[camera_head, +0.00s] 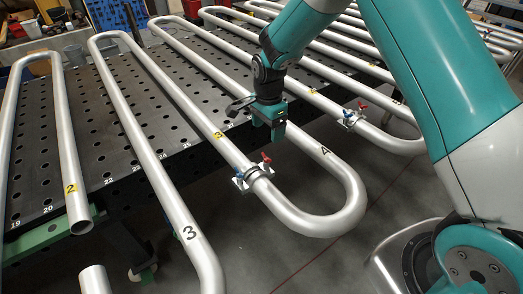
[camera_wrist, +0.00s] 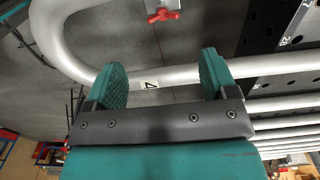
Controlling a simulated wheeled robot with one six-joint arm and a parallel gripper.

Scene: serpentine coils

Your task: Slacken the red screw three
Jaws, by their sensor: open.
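A red screw (camera_head: 266,157) with a wing-shaped head sits on a clamp (camera_head: 254,174) around a silver pipe, near the yellow tag 3 and the black 4. A blue screw (camera_head: 239,176) is on the clamp's other side. Another red screw (camera_head: 362,105) is on a clamp farther right. In the wrist view my gripper (camera_wrist: 162,78) is open and empty, and a red screw (camera_wrist: 163,15) lies beyond the fingertips.
Silver serpentine pipes (camera_head: 330,205) rest on a dark perforated table (camera_head: 110,150) and overhang its edge. In the wrist view a pipe marked 4 (camera_wrist: 151,84) passes behind the fingers. Grey floor (camera_head: 330,255) is clear in front. A blue rack stands at the back.

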